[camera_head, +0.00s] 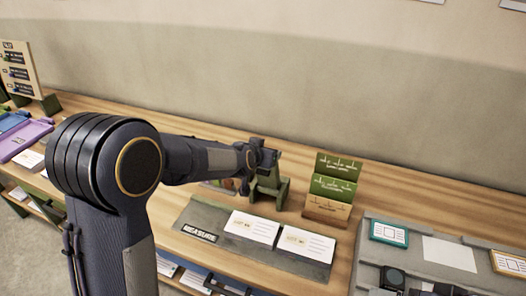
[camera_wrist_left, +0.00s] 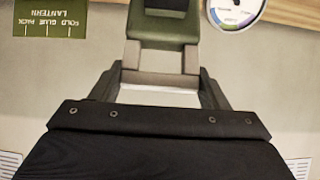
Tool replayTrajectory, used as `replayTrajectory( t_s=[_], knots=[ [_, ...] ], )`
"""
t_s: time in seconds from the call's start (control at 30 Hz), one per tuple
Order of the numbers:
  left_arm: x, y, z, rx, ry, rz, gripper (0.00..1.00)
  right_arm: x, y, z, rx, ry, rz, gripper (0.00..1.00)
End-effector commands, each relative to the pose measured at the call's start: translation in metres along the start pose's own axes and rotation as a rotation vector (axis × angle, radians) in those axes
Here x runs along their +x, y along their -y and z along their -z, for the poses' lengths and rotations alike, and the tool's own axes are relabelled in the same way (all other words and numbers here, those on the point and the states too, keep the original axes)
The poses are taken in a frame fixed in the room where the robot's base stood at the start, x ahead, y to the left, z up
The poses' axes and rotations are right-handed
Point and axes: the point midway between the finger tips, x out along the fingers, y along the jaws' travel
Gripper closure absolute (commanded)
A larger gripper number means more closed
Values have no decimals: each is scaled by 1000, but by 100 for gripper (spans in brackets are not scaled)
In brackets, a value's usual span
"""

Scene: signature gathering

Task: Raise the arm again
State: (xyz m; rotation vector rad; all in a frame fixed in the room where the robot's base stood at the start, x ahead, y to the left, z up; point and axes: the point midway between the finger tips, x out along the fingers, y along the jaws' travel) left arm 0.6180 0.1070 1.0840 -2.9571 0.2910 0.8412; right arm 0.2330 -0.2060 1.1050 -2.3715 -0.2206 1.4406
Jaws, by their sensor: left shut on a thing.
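My left arm reaches in from the left in the head view, and its dark left gripper (camera_head: 264,157) is over the back middle of the wooden table. In the left wrist view the left gripper (camera_wrist_left: 163,60) is shut on a dark green block (camera_wrist_left: 164,27) at its fingertips. In the head view a green stand-like piece (camera_head: 268,188) is directly below the gripper; I cannot tell whether it is the held block or a separate thing. The fingers hide part of the contact.
A grey MEASURE mat (camera_head: 205,218) with two white card stacks lies in front of the gripper. A green card rack (camera_head: 329,187) stands to its right. A grey tray (camera_head: 378,262) is at far right. A round dial (camera_wrist_left: 236,9) shows in the wrist view. The wall is behind.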

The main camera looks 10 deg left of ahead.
Motion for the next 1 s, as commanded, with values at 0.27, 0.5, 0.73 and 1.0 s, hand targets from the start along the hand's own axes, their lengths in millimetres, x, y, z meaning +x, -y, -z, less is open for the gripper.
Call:
replayTrajectory(
  t_s=[0.27, 0.5, 0.73, 1.0],
  knots=[
    [1, 0, -1, 1, 0, 1, 72, 0, 0, 0, 0, 0, 0, 9],
    [1, 0, -2, 1, 2, 0, 14, 0, 0, 0, 0, 0, 0, 9],
    [0, 0, -2, 0, 3, 0, 9, 0, 0, 0, 0, 0, 0, 9],
    [-20, -1, 0, 1, 1, -2, 9, 0, 0, 0, 0, 0, 0, 9]
  ],
)
